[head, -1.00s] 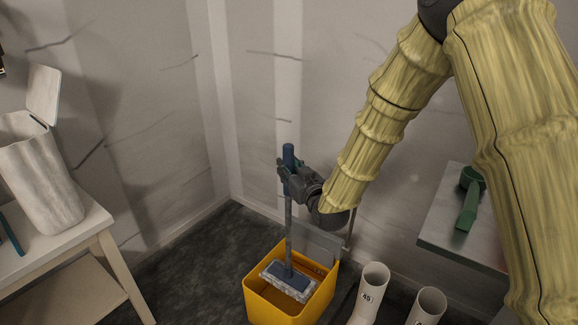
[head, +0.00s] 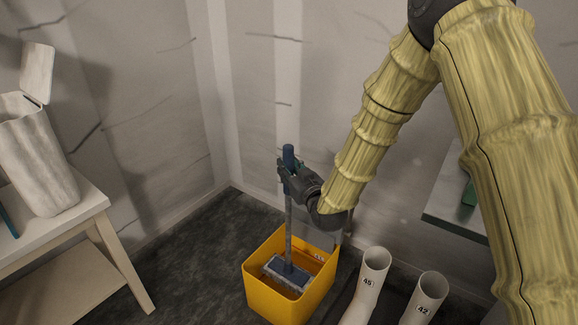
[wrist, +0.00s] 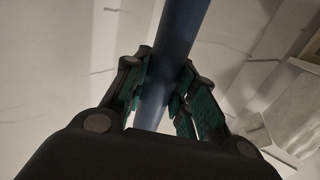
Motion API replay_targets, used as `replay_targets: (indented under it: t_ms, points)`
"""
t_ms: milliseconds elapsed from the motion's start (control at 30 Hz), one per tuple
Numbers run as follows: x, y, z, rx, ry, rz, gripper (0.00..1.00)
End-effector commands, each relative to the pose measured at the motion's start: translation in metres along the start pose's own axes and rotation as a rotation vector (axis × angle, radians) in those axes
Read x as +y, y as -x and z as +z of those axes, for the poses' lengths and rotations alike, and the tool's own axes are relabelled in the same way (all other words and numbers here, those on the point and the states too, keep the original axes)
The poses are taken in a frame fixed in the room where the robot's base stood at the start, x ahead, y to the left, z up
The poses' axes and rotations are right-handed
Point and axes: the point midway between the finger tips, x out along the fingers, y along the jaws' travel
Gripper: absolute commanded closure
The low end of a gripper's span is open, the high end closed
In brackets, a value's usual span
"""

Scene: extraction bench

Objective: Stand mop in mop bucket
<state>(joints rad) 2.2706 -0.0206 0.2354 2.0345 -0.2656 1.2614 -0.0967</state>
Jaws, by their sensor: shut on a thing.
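The mop (head: 289,228) has a blue grip, a thin grey pole and a flat blue-and-grey head. It stands nearly upright, with its head (head: 287,270) inside the open top of the yellow mop bucket (head: 275,304). I cannot tell whether the head touches the bucket's floor. My gripper (head: 288,178) is shut on the blue grip near the top of the mop. In the wrist view, the green-padded fingers of my gripper (wrist: 165,95) close around the blue handle (wrist: 181,35).
A white table (head: 50,232) with a tall white bin (head: 38,165) stands at the left. White boots (head: 367,285) stand just right of the bucket. A grey shelf (head: 455,215) is at the right, partly behind my arm. Dark floor (head: 185,270) is clear left of the bucket.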

Motion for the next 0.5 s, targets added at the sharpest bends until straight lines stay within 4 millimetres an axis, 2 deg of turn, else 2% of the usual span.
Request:
replay_targets:
  t_ms: [500]
  points:
    - [0.0,-0.002,0.035,0.002,0.0,0.0,1.0]
